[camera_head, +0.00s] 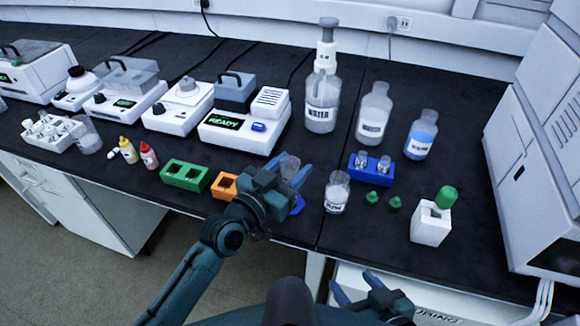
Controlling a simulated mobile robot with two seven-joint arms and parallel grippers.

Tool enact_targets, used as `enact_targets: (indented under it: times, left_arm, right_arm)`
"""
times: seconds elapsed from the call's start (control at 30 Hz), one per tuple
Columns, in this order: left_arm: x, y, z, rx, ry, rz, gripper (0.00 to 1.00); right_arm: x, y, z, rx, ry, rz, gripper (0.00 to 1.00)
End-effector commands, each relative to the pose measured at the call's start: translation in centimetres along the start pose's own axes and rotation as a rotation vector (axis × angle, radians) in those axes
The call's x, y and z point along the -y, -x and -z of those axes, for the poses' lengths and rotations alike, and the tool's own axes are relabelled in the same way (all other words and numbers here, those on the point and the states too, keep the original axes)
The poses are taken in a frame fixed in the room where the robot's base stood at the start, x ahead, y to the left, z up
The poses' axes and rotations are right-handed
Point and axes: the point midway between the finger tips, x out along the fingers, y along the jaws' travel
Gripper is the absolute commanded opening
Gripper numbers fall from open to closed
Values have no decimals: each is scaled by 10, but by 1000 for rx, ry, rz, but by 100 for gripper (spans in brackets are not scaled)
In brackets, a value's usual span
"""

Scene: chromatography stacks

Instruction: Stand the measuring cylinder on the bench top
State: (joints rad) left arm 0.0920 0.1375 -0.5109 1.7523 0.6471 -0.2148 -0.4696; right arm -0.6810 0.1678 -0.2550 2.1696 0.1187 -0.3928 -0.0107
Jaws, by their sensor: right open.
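The measuring cylinder (290,165) is a clear tube with a blue foot (297,206), partly hidden behind my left gripper. My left gripper (284,178) is shut on it, with a finger on either side of the tube. The cylinder looks about upright near the front of the black bench top (440,272). I cannot tell whether its foot touches the bench. My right gripper (355,285) is open and empty at the bottom of the view, in front of the bench edge.
An orange block (223,186) and a green rack (185,175) stand left of the cylinder. A blue rack (371,177) with vials and a white holder (430,226) are further right.

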Motion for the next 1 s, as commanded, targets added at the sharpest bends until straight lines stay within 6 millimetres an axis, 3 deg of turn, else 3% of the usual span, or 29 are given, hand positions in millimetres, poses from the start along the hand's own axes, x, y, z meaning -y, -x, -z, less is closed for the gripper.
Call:
enact_targets:
  times: [0.13,0.47,1.0]
  left_arm:
    - [0,0,0,0,0,0,57]
    - [0,3,3,2,-1,1,57]
    - [0,104,1,4,-1,0,57]
  right_arm:
    - [0,0,0,0,1,1,59]
    - [0,2,2,1,5,0,59]
    - [1,1,0,2,5,2,59]
